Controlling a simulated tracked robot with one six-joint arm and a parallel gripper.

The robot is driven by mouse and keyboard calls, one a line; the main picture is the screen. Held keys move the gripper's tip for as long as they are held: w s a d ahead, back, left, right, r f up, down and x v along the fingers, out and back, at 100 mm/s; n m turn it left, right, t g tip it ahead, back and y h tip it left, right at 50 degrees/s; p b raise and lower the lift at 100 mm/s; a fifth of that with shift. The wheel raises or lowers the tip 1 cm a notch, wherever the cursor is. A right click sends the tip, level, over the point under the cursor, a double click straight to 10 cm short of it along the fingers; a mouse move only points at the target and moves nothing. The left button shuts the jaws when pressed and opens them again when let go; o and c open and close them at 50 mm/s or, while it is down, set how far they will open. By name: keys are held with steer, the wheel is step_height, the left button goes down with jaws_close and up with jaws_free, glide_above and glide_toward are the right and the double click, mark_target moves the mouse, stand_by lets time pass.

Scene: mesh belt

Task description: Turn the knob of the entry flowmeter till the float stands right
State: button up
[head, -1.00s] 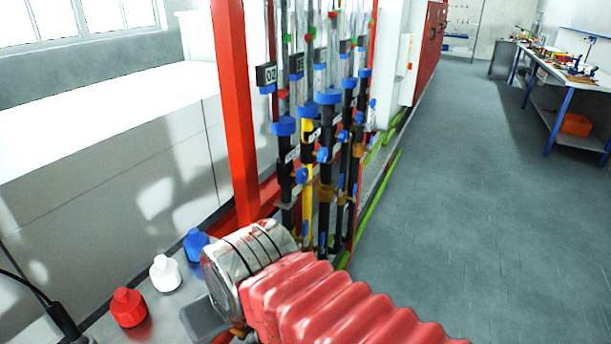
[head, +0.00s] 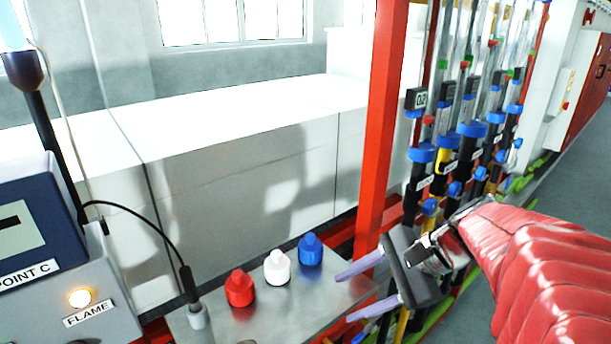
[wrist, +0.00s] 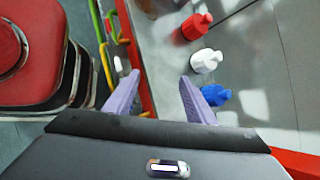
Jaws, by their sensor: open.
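A bank of flowmeters (head: 471,128) with clear upright tubes and blue fittings stands behind a red post at the right of the head view. One has a dark tag (head: 417,99) that seems to read 02. Blue knobs (head: 430,206) sit low on the columns. I cannot tell which one is the entry flowmeter, and its float height is too small to read. My gripper (head: 344,298) is open and empty, in front of the flowmeters. Its pale purple fingers point left, over the right edge of the metal shelf. The fingers also show in the wrist view (wrist: 160,78), apart from everything.
Red (head: 240,288), white (head: 277,267) and blue (head: 310,250) knob-like pieces stand on the metal shelf (head: 213,330). A red post (head: 382,120) rises beside the flowmeters. A grey panel marked FLAME (head: 130,305) with a lit lamp is at left.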

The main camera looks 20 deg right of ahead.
steer(key=w+d+r+m+t+y, duration=0.1)
steer(key=d+r+m+t, duration=0.1)
steer(key=d+m+t, duration=0.3)
steer(key=w+d+r+m, duration=0.1)
steer(key=d+r+m, duration=0.15)
steer(key=d, duration=0.55)
steer(key=m+t+h, duration=0.2)
steer(key=m+t, duration=0.5)
steer(key=m, duration=0.1)
glide_toward(434, 207)
steer(key=v, duration=0.4)
steer(key=shift+f, duration=0.1)
steer(key=shift+w+a, duration=0.1)
steer(key=x, duration=1.3)
steer(key=shift+w, duration=0.4)
steer(key=shift+c, duration=0.3)
steer(key=c, duration=1)
steer(key=shift+n, duration=0.25)
